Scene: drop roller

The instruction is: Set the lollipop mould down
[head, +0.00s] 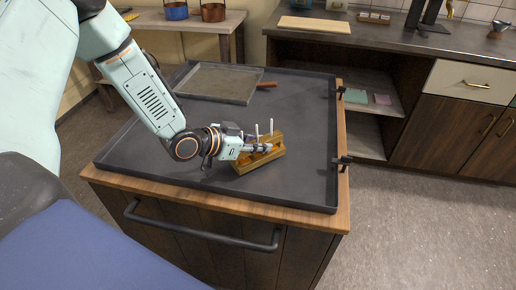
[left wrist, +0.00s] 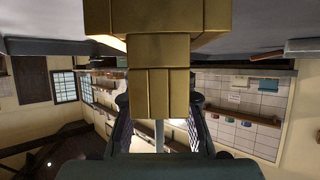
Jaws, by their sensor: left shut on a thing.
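The lollipop mould (head: 262,158) is a golden-brown block with a few thin white sticks standing up from it. It is at the front right of the dark tray top (head: 230,130) of the wooden cart. I cannot tell whether it touches the surface. My left gripper (head: 262,147) is shut on the mould from its left side. In the left wrist view the mould (left wrist: 158,60) fills the upper middle between the dark fingers of the left gripper (left wrist: 160,125). My right gripper is not in view.
A shallow grey tray (head: 218,83) lies at the back of the cart top, with a brown-handled tool (head: 266,85) beside it. The cart top has a raised rim. The surface left of the mould is clear. A counter (head: 400,40) with cabinets stands behind.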

